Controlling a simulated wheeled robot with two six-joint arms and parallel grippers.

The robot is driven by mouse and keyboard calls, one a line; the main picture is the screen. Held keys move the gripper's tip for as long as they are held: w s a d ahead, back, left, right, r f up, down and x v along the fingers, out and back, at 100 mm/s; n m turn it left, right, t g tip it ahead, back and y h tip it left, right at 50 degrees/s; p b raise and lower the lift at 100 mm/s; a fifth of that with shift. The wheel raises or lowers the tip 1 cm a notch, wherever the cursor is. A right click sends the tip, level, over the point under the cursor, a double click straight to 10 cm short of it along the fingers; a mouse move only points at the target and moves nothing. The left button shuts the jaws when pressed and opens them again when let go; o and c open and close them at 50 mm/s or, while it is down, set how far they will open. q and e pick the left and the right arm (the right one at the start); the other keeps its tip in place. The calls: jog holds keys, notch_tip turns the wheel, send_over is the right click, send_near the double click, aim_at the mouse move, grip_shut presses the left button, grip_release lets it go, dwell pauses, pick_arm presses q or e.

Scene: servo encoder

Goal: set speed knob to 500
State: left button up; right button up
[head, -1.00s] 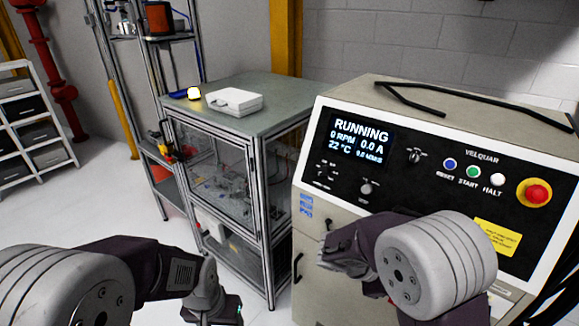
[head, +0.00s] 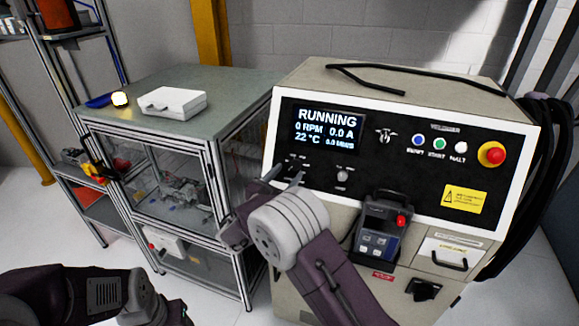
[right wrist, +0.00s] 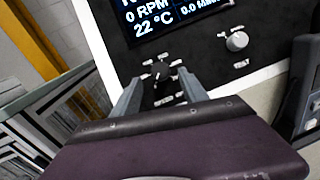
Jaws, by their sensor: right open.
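The control panel (head: 400,190) has a lit display (head: 327,130) reading RUNNING, 0 RPM, 0.0 A, 22 °C. A small dark rotary knob (right wrist: 163,82), ringed by several small labels, is at the panel's lower left. A round grey knob (head: 343,174) is to its right; it also shows in the right wrist view (right wrist: 237,41). My left gripper is out of view.
A selector (head: 385,136), blue, green and white buttons (head: 437,143) and a red emergency stop (head: 491,154) sit to the right. A handheld pendant (head: 380,232) hangs on the front. A glass-sided cabinet (head: 150,180) carrying a white case (head: 172,103) stands at left.

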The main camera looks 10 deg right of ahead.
aim_at(295, 165)
jog(key=shift+x, duration=1.15)
jog(key=shift+w+d, duration=0.15)
jog(key=shift+d, duration=0.15)
jog(key=shift+a, duration=0.1)
grip_shut()
